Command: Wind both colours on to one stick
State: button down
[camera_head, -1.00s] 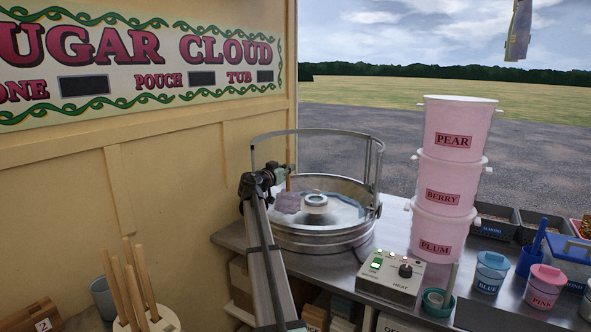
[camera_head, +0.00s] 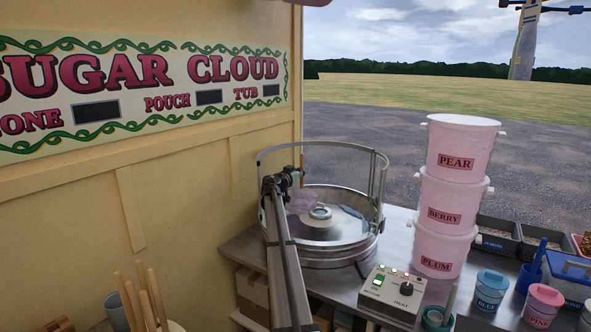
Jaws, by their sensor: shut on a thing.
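The floss machine, a round metal bowl (camera_head: 330,255) with a raised guard hoop, stands on the steel counter. Its round spinner head (camera_head: 320,212) sits in the middle. My gripper (camera_head: 297,178) is over the bowl's left side, shut on a thin stick that is mostly hidden by the arm. A pinkish-mauve puff of floss (camera_head: 301,201) is around the stick's lower part, left of the head. Pale bluish wisps show inside the bowl at right. The blue pot (camera_head: 490,290) and pink pot (camera_head: 542,306) stand at the right. Spare sticks (camera_head: 143,295) stand at lower left.
A control box (camera_head: 391,293) with a lit green switch and a heat knob stands in front of the bowl. Stacked pink tubs (camera_head: 455,200) marked pear, berry and plum rise to its right. A wall with a sign (camera_head: 140,85) is close on the left.

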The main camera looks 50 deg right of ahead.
jog(key=s+d+p, duration=0.3)
jog(key=d+p, duration=0.2)
jog(key=d, duration=0.2)
notch_tip(320, 180, up, 8)
jog(key=b, duration=0.1)
jog(key=shift+f, duration=0.15)
dwell(0.4)
